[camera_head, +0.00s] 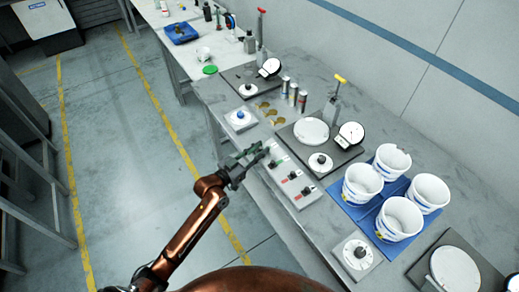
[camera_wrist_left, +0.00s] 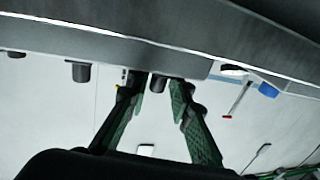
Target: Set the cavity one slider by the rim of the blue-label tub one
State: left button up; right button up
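A grey slider panel (camera_head: 292,178) lies along the near edge of the bench, with several dark slider knobs and green and red marks. My left gripper (camera_head: 258,152) is at the far end of this panel, by its end slider, in the head view. In the left wrist view the left gripper's green fingers (camera_wrist_left: 158,88) are apart, with a dark knob (camera_wrist_left: 159,82) between or just beyond their tips; contact cannot be told. Several white tubs with blue labels, such as the near-left tub (camera_head: 362,184), stand on a blue mat (camera_head: 341,211). Which tub or slider is number one cannot be read.
A dial gauge (camera_head: 350,134) and round plate (camera_head: 311,131) stand on a dark base behind the panel. A knob box (camera_head: 356,253) sits at the near edge, and a blue-knob box (camera_head: 240,118) stands beyond the panel. Small cylinders (camera_head: 293,94) are farther back.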

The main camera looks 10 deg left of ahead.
pick_arm(q)
jog(key=shift+o, duration=0.9)
jog(key=shift+d, duration=0.1)
jog(key=v, duration=1.2)
jog(key=shift+f, duration=0.1)
